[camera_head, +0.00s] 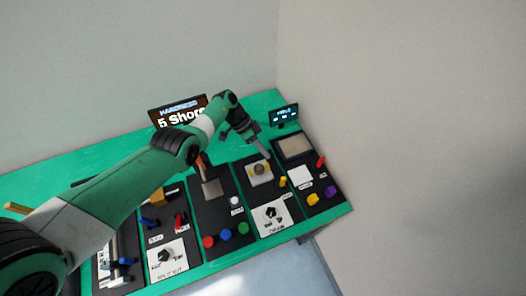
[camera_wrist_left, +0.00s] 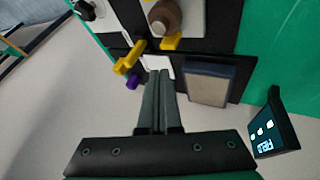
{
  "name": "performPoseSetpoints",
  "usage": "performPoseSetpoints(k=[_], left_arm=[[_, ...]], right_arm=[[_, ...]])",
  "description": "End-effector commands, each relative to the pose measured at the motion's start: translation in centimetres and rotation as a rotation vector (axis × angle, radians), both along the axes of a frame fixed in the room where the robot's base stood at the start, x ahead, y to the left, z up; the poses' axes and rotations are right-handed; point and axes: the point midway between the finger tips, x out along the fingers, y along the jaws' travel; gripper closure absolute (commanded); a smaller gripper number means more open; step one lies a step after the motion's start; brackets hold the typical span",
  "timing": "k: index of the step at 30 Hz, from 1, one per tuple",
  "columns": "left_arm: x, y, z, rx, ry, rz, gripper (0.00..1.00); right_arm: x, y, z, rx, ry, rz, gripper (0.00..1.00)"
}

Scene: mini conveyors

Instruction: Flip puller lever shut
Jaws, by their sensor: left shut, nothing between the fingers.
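My left gripper (camera_head: 267,155) is shut and empty above the right end of the green console, over the panel with the round knob. Its two fingers (camera_wrist_left: 161,73) lie together in the wrist view, pointing at a white plate (camera_wrist_left: 158,66). A small red lever (camera_head: 321,161) stands at the right edge of the rightmost panel, clear of the gripper. It does not show in the wrist view, where the fingers may cover it. A yellow lever (camera_head: 282,182) sits below the round knob. I cannot read which lever is labelled puller. My right gripper is not in view.
The rightmost panel has a grey pad (camera_head: 296,146), a yellow knob (camera_head: 313,200) and a purple knob (camera_head: 330,190). A small display (camera_head: 285,114) stands behind it. A larger display (camera_head: 180,112) stands further left. Several other panels lie under my arm.

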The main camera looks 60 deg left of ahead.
Motion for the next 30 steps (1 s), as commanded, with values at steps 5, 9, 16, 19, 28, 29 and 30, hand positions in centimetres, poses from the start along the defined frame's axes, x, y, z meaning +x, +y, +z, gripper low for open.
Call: performPoseSetpoints(k=[5,9,16,19,28,29,30], left_arm=[[1.0,-2.2,-4.1,-0.001,0.0,-0.003,1.0],[1.4,-4.1,-3.9,-0.001,0.0,-0.003,1.0],[0.8,-6.7,-4.4,0.001,-0.001,-0.002,1.0],[0.7,-7.0,-4.5,0.001,-0.002,0.0,1.0],[0.7,-7.0,-4.6,0.001,-0.002,0.0,1.0],[0.7,-7.0,-4.6,0.001,-0.001,0.001,1.0],[0.6,-6.9,-4.5,0.001,-0.001,0.003,1.0]], right_arm=[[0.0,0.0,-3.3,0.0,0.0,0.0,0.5],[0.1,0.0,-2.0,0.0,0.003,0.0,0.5],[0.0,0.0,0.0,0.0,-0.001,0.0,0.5],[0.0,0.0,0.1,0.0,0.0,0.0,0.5],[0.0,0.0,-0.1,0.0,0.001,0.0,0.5],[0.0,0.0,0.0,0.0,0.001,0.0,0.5],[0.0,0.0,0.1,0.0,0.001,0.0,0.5]])
